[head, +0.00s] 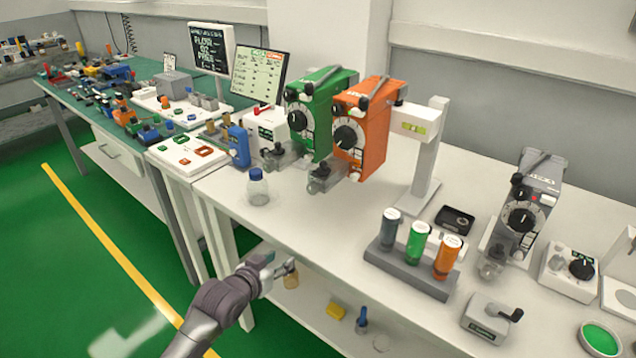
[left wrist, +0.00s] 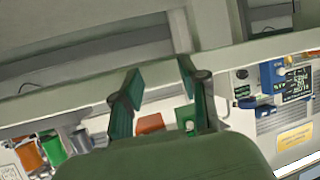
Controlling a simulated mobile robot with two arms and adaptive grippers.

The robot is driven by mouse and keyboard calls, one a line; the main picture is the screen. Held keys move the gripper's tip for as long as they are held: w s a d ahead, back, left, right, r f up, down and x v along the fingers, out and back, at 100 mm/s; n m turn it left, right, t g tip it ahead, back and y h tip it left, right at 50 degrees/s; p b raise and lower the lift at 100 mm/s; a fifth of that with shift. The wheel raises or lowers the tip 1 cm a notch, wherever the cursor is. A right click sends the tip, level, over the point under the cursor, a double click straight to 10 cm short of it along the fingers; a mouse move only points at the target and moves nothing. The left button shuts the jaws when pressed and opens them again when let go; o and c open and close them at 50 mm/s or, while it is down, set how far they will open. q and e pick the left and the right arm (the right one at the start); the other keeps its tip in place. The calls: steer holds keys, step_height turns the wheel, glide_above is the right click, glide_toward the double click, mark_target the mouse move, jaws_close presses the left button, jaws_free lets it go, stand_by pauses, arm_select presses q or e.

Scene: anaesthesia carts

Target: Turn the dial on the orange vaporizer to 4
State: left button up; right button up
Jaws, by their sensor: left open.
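The orange vaporizer (head: 376,136) is mounted upright on the rail above the white bench, right beside the green vaporizer (head: 322,112). Its black dial (head: 346,137) faces the front; its numbers are too small to read. My left gripper (head: 284,268) is open and empty, low in front of the bench edge, below the vaporizer and apart from it. In the left wrist view my open fingers (left wrist: 158,85) reach up the picture, with an orange block (left wrist: 150,123), likely the orange vaporizer, partly hidden behind the hand. My right gripper is not in view.
A bottle with a blue cap (head: 258,187) stands near the bench's front edge. A rack of coloured bottles (head: 412,270) and a grey vaporizer (head: 524,214) stand to the right. A lower shelf (head: 290,316) holds small items. The bench before the orange vaporizer is clear.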

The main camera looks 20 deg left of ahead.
mark_target(321, 166)
arm_select(q)
steer(key=d+r+m+t+h+b, duration=0.1)
steer(key=d+r+t+h, duration=0.1)
steer(key=r, duration=0.8)
steer(key=d+r+m+t+h+b, duration=0.1)
steer(key=d+r+t+b, duration=0.1)
steer(key=r, duration=0.9)
steer(key=x, duration=0.4)
steer(key=p+x, duration=0.1)
steer(key=x, duration=0.8)
steer(key=shift+w+a+p, duration=0.2)
steer(key=shift+w+p, duration=0.1)
steer(key=shift+p, duration=0.05)
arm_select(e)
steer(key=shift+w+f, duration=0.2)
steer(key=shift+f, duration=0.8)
arm_select(q)
jaws_close()
